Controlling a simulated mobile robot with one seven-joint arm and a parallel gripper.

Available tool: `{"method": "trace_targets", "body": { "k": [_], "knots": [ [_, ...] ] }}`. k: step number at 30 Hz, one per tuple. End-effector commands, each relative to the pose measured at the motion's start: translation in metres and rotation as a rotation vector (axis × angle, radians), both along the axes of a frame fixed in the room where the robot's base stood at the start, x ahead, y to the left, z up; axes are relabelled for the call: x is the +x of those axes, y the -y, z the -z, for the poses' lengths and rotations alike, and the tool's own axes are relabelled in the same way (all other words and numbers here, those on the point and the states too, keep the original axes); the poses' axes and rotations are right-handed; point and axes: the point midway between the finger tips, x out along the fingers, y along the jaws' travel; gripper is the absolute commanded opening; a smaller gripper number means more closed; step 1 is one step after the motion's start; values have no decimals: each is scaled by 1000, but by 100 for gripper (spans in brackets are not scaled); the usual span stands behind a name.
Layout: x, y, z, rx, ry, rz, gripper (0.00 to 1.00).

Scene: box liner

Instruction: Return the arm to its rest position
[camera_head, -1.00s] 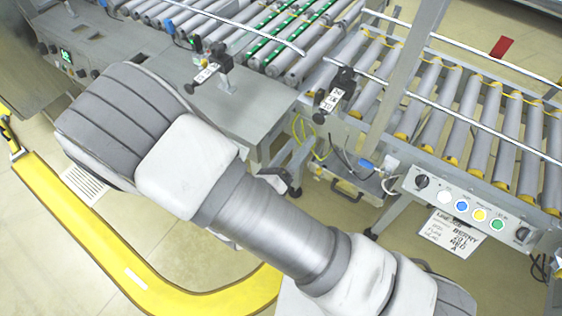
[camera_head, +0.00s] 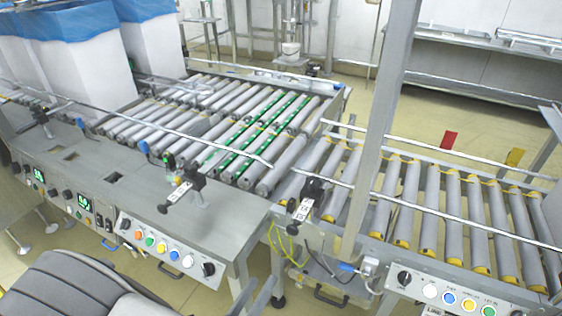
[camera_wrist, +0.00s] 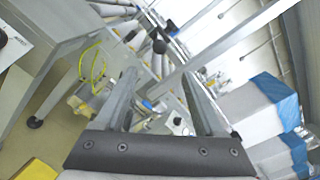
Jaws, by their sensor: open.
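My gripper (camera_wrist: 158,76) shows in the wrist view with its two metal fingers apart. Nothing is held between them; machinery shows through the gap. In the head view only a grey ribbed and white part of my arm (camera_head: 70,288) shows, at the bottom left corner. The gripper itself is outside that view.
The roller conveyor (camera_head: 215,125) and its control panel (camera_head: 165,243) lie just beyond my arm. A second conveyor (camera_head: 450,215) runs to the right, behind a grey post (camera_head: 378,135). White boxes with blue liners (camera_head: 152,40) stand at the back left. Several guard rails cross the view.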

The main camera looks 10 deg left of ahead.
Motion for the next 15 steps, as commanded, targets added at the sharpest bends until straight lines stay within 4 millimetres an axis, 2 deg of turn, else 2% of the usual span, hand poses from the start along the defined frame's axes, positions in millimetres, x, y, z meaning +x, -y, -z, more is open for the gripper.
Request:
{"method": "trace_targets", "body": {
  "k": [4,7,15],
  "knots": [
    [3,5,-5,28,1,33,71],
    [11,19,-17,107,4,127,71],
    [25,91,-61,490,53,571,71]
  ]
}}
